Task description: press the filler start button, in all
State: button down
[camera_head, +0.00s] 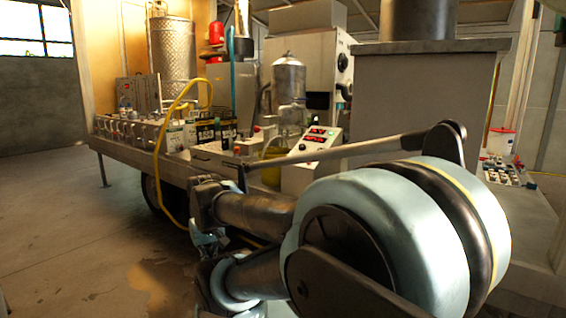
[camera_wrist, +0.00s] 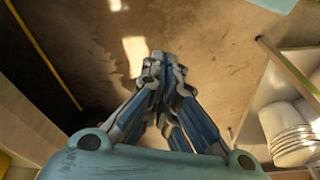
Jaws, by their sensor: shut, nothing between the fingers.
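A white control box (camera_head: 312,150) with red lit displays and small coloured buttons stands on the trailer deck in the head view, just beyond my arm. I cannot tell from its labels which button is the filler start; they are too small to read. My gripper (camera_wrist: 160,62) points down over the floor in the wrist view, its fingertips together with nothing between them. It is apart from the control box, and no button shows near the fingertips. In the head view my arm covers the lower right side near the box.
The trailer deck (camera_head: 130,148) holds bottles, cartons (camera_head: 205,131) and a steel vessel (camera_head: 289,85). A yellow hose (camera_head: 162,165) hangs over its edge. A second button panel (camera_head: 505,171) is at the right. White stacked dishes (camera_wrist: 292,135) sit on a shelf. Open floor lies at the left.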

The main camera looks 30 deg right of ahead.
jog(key=w+d+r+m+t+h, duration=0.15)
jog(key=w+d+r+h, duration=0.25)
jog(key=w+d+r, duration=0.65)
jog(key=w+d+r+m+t+h, duration=0.1)
jog(key=w+d+r+t+h, duration=0.15)
jog(key=w+d+r, duration=0.8)
jog(key=w+d+r+h, duration=0.2)
jog(key=w+d+h, duration=0.1)
jog(key=w+d, duration=0.7)
jog(key=w+d+r+t+h, duration=0.1)
jog(key=w+d+r+h, duration=0.1)
jog(key=w+d, duration=0.8)
jog(key=d+h, duration=0.1)
jog(key=d, duration=0.6)
jog(key=shift+d+n, duration=0.35)
jog(key=shift+d, duration=0.05)
jog(key=shift+f, duration=0.1)
jog(key=w+d+f, duration=0.1)
jog(key=d+f, duration=0.2)
jog(key=f, duration=0.4)
jog(key=shift+w+d+f, duration=0.2)
jog(key=shift+d+f, duration=0.15)
jog(key=shift+d, duration=0.05)
